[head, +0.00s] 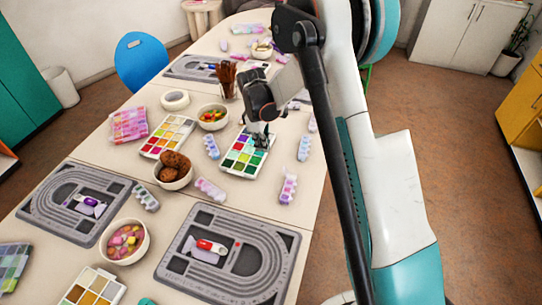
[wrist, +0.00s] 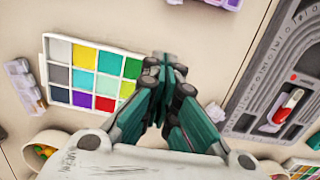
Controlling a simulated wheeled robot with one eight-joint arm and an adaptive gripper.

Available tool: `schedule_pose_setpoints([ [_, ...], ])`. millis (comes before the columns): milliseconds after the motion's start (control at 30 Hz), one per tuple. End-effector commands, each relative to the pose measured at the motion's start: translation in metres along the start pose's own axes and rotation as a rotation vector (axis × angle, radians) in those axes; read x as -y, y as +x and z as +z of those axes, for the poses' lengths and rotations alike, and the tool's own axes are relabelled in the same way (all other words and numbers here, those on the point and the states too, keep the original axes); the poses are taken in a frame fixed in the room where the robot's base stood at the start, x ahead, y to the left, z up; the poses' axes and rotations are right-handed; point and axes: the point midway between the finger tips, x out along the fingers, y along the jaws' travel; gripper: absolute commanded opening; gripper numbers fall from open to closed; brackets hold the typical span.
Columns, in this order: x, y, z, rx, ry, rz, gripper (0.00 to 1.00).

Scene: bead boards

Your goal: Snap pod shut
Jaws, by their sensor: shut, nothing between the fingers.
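Several small segmented cases that could be the pod lie on the table; I cannot tell which is meant or whether any lid is raised. In the head view there is a blue one (head: 211,147) left of the paint-coloured tray (head: 246,153), a pale blue one (head: 304,147) to its right, a pink-purple one (head: 287,188) and a pinkish one (head: 210,189) nearer, and a grey one (head: 146,197). A pale case (wrist: 24,86) is beside the tray in the wrist view. My gripper (head: 262,138) is over the tray's right part, its fingertips (wrist: 165,65) together and empty.
A grey bead board (head: 285,240) with a red-and-white piece (head: 211,246) lies at the front; another board (head: 42,222) is at left. Bowls with brown lumps (head: 173,169) and colourful beads (head: 125,241) stand nearby. A cup of brown sticks (head: 227,80) stands behind my gripper.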

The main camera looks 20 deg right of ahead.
Motion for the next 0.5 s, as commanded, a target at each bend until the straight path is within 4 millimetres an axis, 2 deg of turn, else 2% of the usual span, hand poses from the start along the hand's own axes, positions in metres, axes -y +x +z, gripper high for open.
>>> schedule_pose_setpoints([
  [167,0.0,0.025,0.0,0.0,0.0,0.0,0.0],
  [500,0.0,0.089,0.0,0.0,0.001,0.001,0.0],
])
